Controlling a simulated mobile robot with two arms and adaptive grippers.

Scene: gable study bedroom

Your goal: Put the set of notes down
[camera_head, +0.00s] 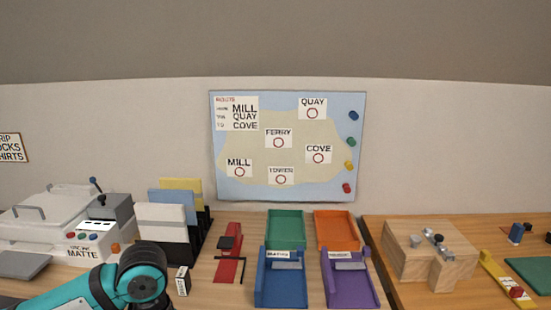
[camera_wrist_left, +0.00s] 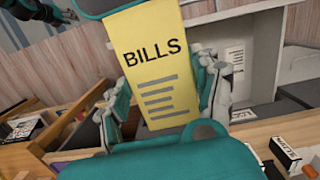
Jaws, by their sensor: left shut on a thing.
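A yellow set of notes (camera_wrist_left: 152,35) marked BILLS, with grey printed lines below the word, stands out in the left wrist view. My left gripper (camera_wrist_left: 167,92) is shut on it, with a teal and grey finger at each side. The upper end of the notes is hidden behind a teal part of mine. In the head view only a teal part of my left arm shows at the lower left; the gripper and the held notes are out of that picture. My right gripper is in neither view.
In the head view, a rack with white, blue and yellow sheets (camera_head: 181,187) stands behind my arm. Green (camera_head: 286,224), orange (camera_head: 334,219), blue (camera_head: 280,287) and purple (camera_head: 350,291) trays stand mid-desk. A red device (camera_head: 228,262) and a wooden block (camera_head: 413,250) flank them.

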